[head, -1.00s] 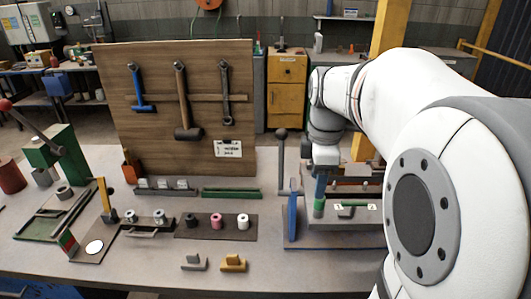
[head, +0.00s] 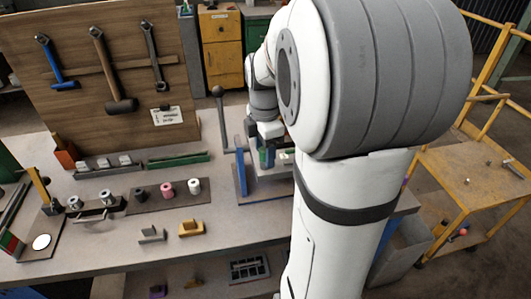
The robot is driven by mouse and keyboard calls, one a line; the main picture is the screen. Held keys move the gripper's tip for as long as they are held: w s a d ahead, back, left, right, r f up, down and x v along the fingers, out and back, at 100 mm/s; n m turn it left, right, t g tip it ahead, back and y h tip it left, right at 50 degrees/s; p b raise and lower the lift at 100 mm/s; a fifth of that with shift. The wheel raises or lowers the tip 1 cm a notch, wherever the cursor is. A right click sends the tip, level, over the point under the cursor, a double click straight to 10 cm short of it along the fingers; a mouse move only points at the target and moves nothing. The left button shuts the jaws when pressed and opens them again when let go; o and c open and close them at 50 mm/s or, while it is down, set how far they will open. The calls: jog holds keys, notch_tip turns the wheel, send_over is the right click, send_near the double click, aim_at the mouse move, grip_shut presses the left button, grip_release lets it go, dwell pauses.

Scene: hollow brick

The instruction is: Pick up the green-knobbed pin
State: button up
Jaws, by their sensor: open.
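My gripper (head: 268,156) is small in the head view, at the fixture on the right part of the bench. Its fingers are open, with blue and green colour at the fingertips, and my own arm partly covers this area. I cannot tell whether the green there is the pin's knob or part of the gripper or fixture. No green-knobbed pin can be clearly made out elsewhere.
A blue upright plate (head: 241,167) stands just left of my gripper, beside a dark-knobbed lever (head: 219,110). Several spools stand on a dark strip (head: 149,204) farther left. A yellow cart (head: 480,180) is at the right.

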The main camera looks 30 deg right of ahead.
jog(key=shift+c, duration=0.3)
jog(key=c, duration=1)
